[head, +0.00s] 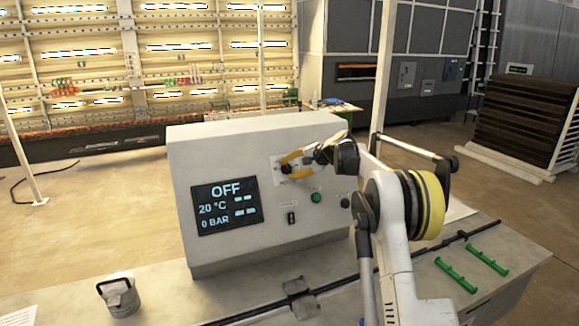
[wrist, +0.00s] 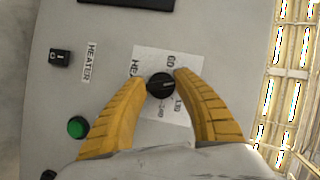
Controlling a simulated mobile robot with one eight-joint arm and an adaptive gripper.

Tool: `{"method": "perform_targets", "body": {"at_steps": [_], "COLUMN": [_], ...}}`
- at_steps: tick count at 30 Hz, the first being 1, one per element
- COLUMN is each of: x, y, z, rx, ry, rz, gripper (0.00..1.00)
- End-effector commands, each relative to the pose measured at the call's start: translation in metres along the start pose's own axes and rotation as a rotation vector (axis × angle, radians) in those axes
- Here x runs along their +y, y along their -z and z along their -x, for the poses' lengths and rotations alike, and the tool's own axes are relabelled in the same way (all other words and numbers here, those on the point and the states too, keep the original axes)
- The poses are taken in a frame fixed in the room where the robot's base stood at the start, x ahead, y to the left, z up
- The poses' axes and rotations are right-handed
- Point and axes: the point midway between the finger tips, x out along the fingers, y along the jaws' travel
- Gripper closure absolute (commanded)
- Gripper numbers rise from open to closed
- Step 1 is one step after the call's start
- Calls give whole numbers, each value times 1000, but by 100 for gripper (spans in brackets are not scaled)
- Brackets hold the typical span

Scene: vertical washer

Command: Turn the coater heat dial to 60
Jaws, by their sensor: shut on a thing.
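The heat dial is a small round black knob (wrist: 160,86) on a white label plate (wrist: 148,55) on the front of the grey control box (head: 182,160). In the wrist view the label reads "60" beside the knob's top right, with other markings lower right. A pale pointer line on the knob points to the right in that view. My gripper (head: 288,164) has its yellow fingers on either side of the knob, closed on it; it also shows in the wrist view (wrist: 161,82). The display (head: 226,206) reads OFF, 20 °C and 0 BAR.
A green button (head: 316,198) and a black heater switch (head: 292,218) sit below the dial. A grey metal pot (head: 121,300) and green handles (head: 456,276) are on the table. A dark rod (head: 330,288) lies in front of the box.

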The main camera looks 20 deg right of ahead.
Motion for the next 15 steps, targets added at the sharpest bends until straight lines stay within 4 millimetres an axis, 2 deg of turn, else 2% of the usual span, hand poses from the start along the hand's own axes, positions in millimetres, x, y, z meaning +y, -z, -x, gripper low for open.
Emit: {"method": "perform_targets", "body": {"at_steps": [15], "x": [-3], "y": [-1], "z": [0], "rx": [0], "ry": [-221], "rz": [436], "gripper": [94]}}
